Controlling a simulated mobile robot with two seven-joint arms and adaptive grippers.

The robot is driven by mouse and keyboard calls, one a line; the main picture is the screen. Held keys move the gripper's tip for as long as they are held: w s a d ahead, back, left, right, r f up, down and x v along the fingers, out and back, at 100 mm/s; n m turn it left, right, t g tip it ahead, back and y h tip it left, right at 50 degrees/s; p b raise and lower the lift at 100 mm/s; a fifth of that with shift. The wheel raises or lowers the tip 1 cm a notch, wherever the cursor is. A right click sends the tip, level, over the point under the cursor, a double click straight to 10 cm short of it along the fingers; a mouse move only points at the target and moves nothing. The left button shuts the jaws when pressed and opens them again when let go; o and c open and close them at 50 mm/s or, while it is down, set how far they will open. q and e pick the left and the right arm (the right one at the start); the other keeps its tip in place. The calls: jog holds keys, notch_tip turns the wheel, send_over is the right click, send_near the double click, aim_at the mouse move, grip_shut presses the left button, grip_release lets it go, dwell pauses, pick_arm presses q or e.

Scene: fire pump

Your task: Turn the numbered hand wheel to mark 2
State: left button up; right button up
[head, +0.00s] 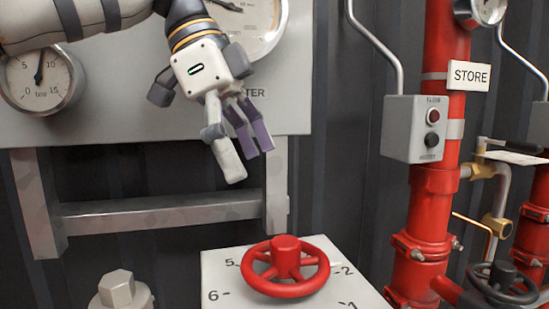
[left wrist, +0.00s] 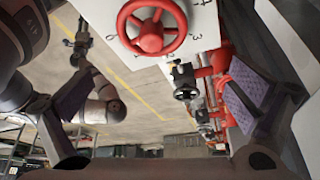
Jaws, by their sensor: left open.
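The red hand wheel (head: 285,268) sits on a pale numbered plate (head: 222,272) at the bottom of the head view. The marks 5, 6, 2 and 1 show around it; 2 is just right of its rim. The wheel (left wrist: 151,28) also shows at the top of the left wrist view. My left gripper (head: 248,166) is open and empty, above and left of the wheel and apart from it. What seems to be my right gripper (left wrist: 80,42) shows small in the left wrist view, its jaws unclear.
A grey panel with gauges (head: 40,78) hangs behind my left arm, above a metal frame (head: 160,212). A large bolt (head: 119,290) stands at lower left. Red pipes (head: 432,190), a grey switch box (head: 412,128) and a dark valve wheel (head: 500,284) are at right.

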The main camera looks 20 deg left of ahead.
aim_at(284, 240)
pick_arm(q)
jog(key=f, duration=0.1)
jog(key=s+d+f, duration=0.1)
jog(key=d+f, duration=0.1)
jog(key=f, duration=0.1)
jog(key=shift+s+f, duration=0.1)
jog(key=shift+s, duration=0.1)
jog(key=x, duration=0.7)
jog(key=shift+w, duration=0.2)
